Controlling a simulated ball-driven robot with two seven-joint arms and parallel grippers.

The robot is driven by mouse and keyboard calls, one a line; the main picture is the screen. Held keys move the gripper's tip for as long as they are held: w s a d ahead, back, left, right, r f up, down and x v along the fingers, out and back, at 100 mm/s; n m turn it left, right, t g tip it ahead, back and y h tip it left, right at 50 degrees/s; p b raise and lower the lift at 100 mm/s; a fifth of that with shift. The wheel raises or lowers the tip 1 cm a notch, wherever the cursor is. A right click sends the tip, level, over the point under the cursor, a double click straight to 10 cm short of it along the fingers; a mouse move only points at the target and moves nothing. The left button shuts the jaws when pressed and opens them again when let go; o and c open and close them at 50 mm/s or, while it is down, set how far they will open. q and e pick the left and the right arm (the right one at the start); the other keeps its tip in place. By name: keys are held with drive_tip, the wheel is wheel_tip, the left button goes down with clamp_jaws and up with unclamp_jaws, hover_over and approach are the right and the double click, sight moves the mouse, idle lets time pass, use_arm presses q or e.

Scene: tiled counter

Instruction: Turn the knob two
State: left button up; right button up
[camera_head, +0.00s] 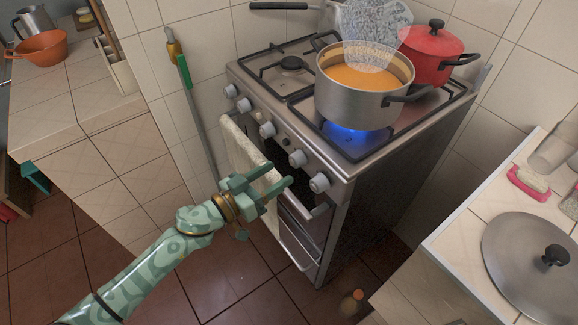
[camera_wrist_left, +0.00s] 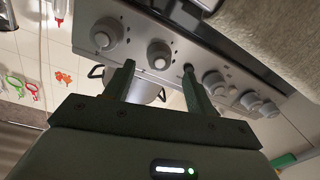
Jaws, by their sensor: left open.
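Several light grey knobs line the front of the stove (camera_head: 343,165); I see no numbers to tell which is knob two. One knob (camera_head: 297,157), second from the near right end, also shows in the left wrist view (camera_wrist_left: 160,53), between and beyond my fingertips. The end knob (camera_head: 319,182) is beside it. My left gripper (camera_head: 281,175) is open and empty, a short way in front of the panel; its fingers show in the left wrist view (camera_wrist_left: 160,70). A blue flame (camera_head: 345,134) burns under a steel pot (camera_head: 355,103) of orange liquid with pale steam. My right gripper is not in view.
A red lidded pot (camera_head: 432,55) stands behind the steel pot. A towel (camera_head: 247,160) hangs at the oven front, close to my left gripper. A lid (camera_head: 520,262) and pink sponge dish (camera_head: 528,184) are on the right counter.

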sight(292, 165)
use_arm(q)
drive_tip(key=b+x, duration=0.1)
drive_tip(key=x, duration=0.4)
drive_tip(key=shift+d, duration=0.1)
